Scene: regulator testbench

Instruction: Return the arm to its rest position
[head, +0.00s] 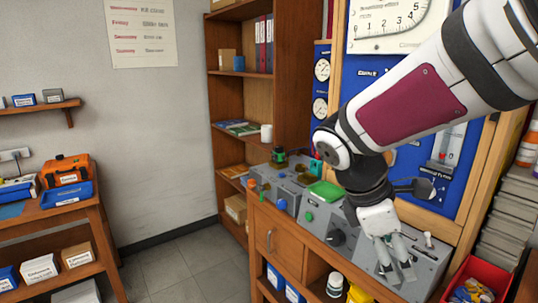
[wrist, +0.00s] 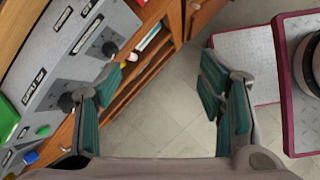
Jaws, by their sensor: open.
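My gripper (head: 397,268) hangs from my white and maroon arm at the right of the head view, fingers pointing down in front of the grey control panel. In the wrist view my gripper (wrist: 165,100) is open, its green-padded fingers wide apart. Nothing is between them; the floor shows through the gap. The grey control panel (wrist: 50,65) lies to the left in the wrist view, partly behind the left finger. In the head view the panel (head: 425,262) stands on the wooden bench, and my arm hides part of the blue gauge board (head: 462,190) behind it.
A green block (head: 325,191) lies on the grey boxes beside my wrist. A red bin (head: 478,285) stands at the lower right. A wooden shelf (head: 240,100) rises behind the bench. Another table with an orange case (head: 66,168) is at the left. The floor (head: 185,265) between is clear.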

